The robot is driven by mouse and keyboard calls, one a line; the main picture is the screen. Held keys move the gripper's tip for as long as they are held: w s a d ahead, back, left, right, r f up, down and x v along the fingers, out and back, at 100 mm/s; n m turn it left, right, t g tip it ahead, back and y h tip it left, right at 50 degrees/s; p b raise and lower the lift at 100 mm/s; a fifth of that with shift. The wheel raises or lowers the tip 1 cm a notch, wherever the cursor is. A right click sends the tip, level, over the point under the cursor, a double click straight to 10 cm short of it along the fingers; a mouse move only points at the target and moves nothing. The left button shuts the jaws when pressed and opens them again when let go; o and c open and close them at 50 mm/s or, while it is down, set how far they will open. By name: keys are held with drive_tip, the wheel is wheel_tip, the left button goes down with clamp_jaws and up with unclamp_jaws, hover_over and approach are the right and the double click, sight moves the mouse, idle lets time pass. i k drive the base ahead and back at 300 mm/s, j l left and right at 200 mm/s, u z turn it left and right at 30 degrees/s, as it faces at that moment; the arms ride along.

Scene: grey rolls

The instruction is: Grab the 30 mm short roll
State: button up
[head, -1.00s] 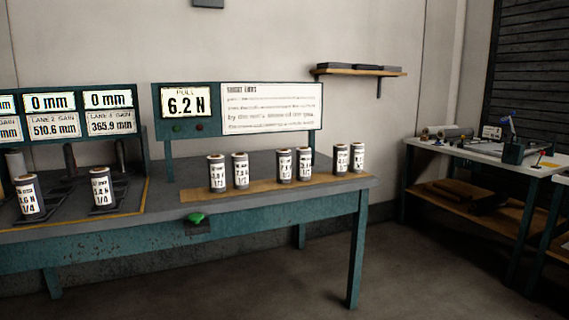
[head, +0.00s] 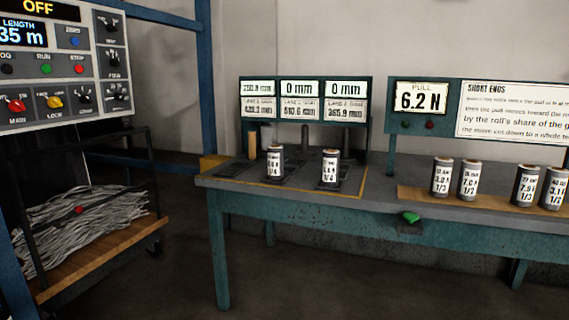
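Several short grey rolls with white labels stand upright on the teal bench. On the tan strip at the right are a first roll (head: 442,177), a second roll (head: 468,180), a third roll (head: 525,185) and a fourth roll (head: 553,188). Two more rolls, a left one (head: 274,162) and a right one (head: 330,168), stand on the dark lanes at the left, both apparently marked 1/4. The top size lines are too small to read surely, so I cannot tell which roll is 30 mm. My gripper is not in view.
The bench (head: 390,212) has a green button (head: 409,217) on its front edge. Lane displays (head: 300,88), a 6.2 N pull display (head: 420,97) and a text board (head: 512,110) stand behind. A control panel (head: 60,65) and a cart (head: 100,258) of grey strips are at left. Floor in front is clear.

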sight(276, 162)
drive_tip(key=i+l, duration=0.15)
drive_tip(key=i, duration=0.35)
drive_tip(key=i+l, duration=0.2)
drive_tip(key=i, duration=0.35)
drive_tip(key=i+l, duration=0.15)
drive_tip(key=i, duration=0.35)
drive_tip(key=i+l, duration=0.15)
drive_tip(key=i, duration=0.4)
drive_tip(key=i+l, duration=0.2)
drive_tip(key=i, duration=0.3)
drive_tip(key=z, duration=0.05)
